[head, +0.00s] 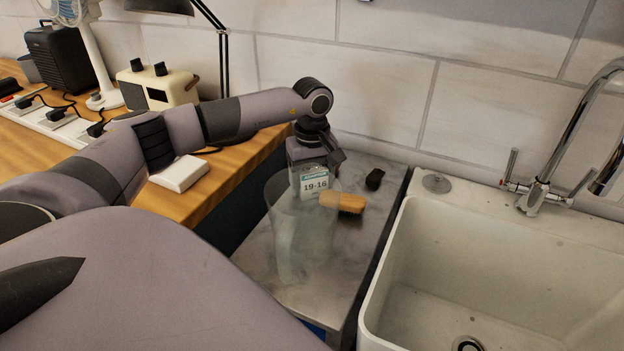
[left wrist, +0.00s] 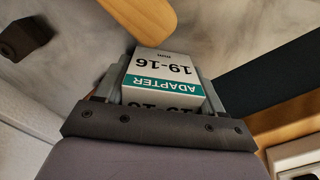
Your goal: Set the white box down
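The white box (head: 314,182) has a teal band and the print "ADAPTER 19-16". My left gripper (head: 312,160) points down over the grey counter, with its fingers on both sides of the box. The left wrist view shows the box (left wrist: 163,72) held between the fingers of the left gripper (left wrist: 160,95). In the head view the box's lower part is seen partly through or behind a clear glass container (head: 300,240). I cannot tell whether its bottom touches the counter. My right gripper is not in view.
The grey counter (head: 345,270) also carries a wooden-backed brush or block (head: 343,202) and a small dark object (head: 375,179). A white sink (head: 480,265) is on the right. A wooden desk (head: 215,185) with a white flat block (head: 180,174) is on the left.

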